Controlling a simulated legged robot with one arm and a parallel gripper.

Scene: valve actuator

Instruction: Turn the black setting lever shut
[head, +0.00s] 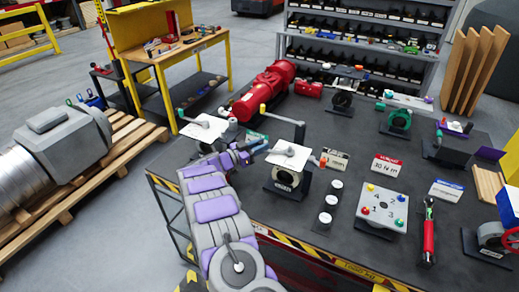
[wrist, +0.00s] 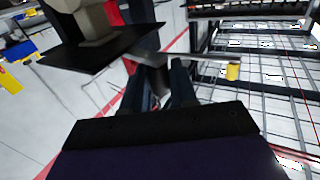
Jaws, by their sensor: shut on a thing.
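The valve actuator (head: 287,178) stands on the dark bench with a white plate (head: 290,155) on top. A dark grey crank-shaped lever (head: 284,119) with a yellow tip rises behind the plate; I take it for the setting lever, but cannot be sure. My gripper (head: 261,147) is at the plate's left side, at the end of my purple and grey arm. In the wrist view, the dark fingers (wrist: 159,88) are close together on a grey piece (wrist: 156,68). A grey bar with a yellow end (wrist: 232,71) runs right from there. The exact grip is partly hidden.
Other bench devices stand close: a second white-plated unit (head: 204,126) to the left, a red motor (head: 266,91) behind, several round discs (head: 325,217) and a numbered plate (head: 381,210) to the right. A pallet (head: 70,178) lies left on the floor.

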